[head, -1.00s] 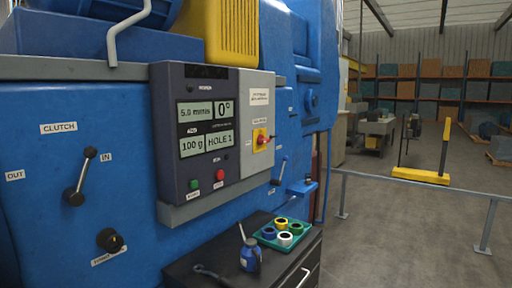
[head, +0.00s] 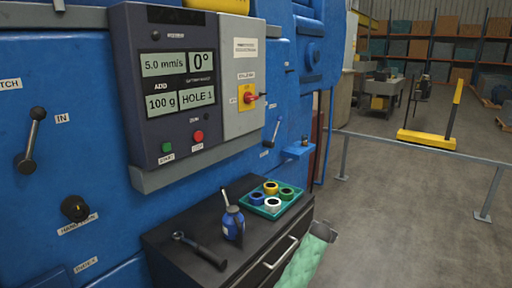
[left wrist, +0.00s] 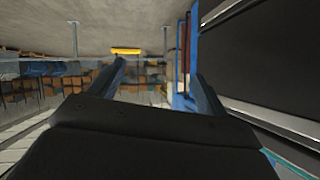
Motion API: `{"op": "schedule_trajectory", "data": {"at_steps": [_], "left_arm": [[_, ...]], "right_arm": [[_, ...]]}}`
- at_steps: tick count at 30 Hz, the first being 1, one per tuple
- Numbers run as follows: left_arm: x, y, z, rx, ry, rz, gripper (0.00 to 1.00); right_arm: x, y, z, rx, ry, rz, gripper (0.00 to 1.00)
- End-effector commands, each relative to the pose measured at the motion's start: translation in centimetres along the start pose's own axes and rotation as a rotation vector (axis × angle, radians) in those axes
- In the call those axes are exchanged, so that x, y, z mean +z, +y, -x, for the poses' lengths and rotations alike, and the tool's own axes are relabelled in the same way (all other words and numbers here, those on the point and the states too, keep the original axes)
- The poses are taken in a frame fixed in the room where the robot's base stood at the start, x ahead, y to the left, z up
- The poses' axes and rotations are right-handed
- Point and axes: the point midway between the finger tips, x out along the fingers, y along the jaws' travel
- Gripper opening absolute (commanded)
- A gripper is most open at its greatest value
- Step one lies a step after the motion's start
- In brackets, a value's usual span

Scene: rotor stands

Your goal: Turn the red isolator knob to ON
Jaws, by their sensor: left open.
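The red isolator knob (head: 250,98) sits on a yellow plate (head: 241,104) on the grey panel (head: 236,62), at the right of the dark display unit. Its red handle sticks out toward the right. The small labels around it are too small to read. My left gripper (left wrist: 162,80) shows in the left wrist view with its two fingers spread and nothing between them. The knob is not visible in that view. Neither gripper can be made out in the head view.
The display unit (head: 163,115) has green and red buttons. A grey rail (head: 420,158) stands right.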

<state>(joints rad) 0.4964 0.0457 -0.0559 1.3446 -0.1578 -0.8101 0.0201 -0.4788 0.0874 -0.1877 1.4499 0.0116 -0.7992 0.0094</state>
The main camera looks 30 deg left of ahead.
Motion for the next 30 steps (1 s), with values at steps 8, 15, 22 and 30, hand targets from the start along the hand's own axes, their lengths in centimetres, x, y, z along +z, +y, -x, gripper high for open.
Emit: {"op": "schedule_trajectory", "data": {"at_steps": [8,15,22,30], "left_arm": [[-11.1,-7.6,0.8,-0.206,0.034,0.050,0.76],[-20.3,-18.0,4.5,-0.546,0.042,0.165,0.76],[-30.0,-28.4,12.6,-0.943,0.118,0.342,0.76],[-37.1,-35.0,22.1,-1.284,0.244,0.506,0.76]], "right_arm": [[-0.7,-0.2,0.9,-0.003,-0.005,-0.002,0.00],[-1.9,-0.4,2.5,-0.006,-0.014,-0.005,0.00],[-3.1,-0.6,4.4,-0.010,-0.025,-0.008,0.00],[-4.0,-0.7,6.1,-0.014,-0.037,-0.011,0.00]]}}
